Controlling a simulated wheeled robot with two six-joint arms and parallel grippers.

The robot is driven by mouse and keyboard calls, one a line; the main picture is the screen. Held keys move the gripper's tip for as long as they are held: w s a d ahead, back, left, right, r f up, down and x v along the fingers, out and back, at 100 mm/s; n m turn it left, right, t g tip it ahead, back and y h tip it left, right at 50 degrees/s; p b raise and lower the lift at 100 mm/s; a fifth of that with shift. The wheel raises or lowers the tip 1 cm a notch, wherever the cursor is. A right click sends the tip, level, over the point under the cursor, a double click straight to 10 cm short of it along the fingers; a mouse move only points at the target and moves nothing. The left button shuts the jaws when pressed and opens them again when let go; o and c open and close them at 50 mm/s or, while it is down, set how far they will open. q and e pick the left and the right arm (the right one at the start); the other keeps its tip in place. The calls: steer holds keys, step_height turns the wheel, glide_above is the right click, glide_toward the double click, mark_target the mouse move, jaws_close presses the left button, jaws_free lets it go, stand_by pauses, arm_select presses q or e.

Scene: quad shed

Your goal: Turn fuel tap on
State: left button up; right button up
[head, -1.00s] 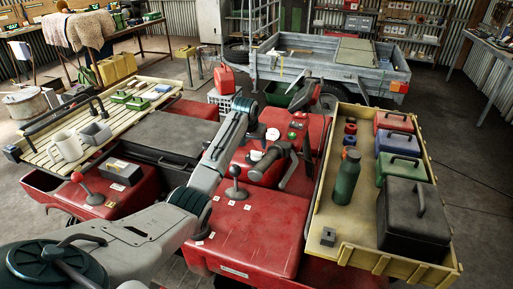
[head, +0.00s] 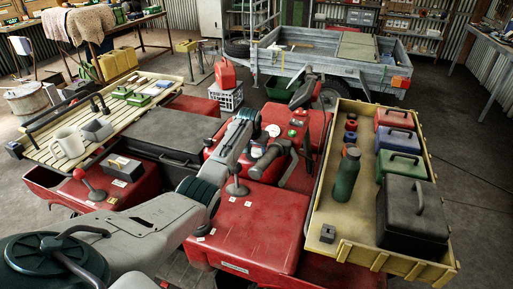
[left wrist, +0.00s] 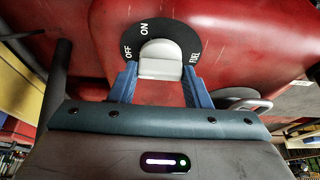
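The fuel tap (left wrist: 160,62) shows in the left wrist view as a pale grip on a black round plate marked OFF, ON and FUEL. OFF is on the left of the plate, ON at the top and FUEL on the right. My left gripper (left wrist: 159,84) has its two blue fingers apart, one on each side of the tap's lower part, with narrow gaps that make contact hard to judge. Which mark the tap points at is not clear. In the head view my left arm reaches over the red quad (head: 245,225), and the tap cannot be made out. My right gripper is not in view.
The handlebar (head: 268,160) is just right of the arm. A yellow tray (head: 335,205) with a green bottle (head: 346,175) and cases is on the right, a slatted rack (head: 45,150) on the left.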

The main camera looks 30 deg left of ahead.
arm_select(q)
steer(key=shift+c, duration=1.2)
steer(key=m+h+b, duration=0.1)
steer(key=m, duration=0.2)
steer(key=shift+a, duration=0.15)
steer(key=shift+f+m+h+b, duration=0.1)
steer(key=shift+m+h+b, duration=0.35)
steer(key=shift+m, duration=0.45)
steer(key=m+h+b, duration=0.1)
steer(key=m+b, duration=0.3)
steer(key=shift+w+a+h, duration=0.1)
steer(key=shift+h, duration=0.25)
steer(key=shift+m+g+h+b, duration=0.4)
steer(key=shift+m+g+b, duration=0.1)
steer(key=shift+m+b, duration=1.15)
steer(key=shift+r, duration=0.2)
steer(key=o, duration=1)
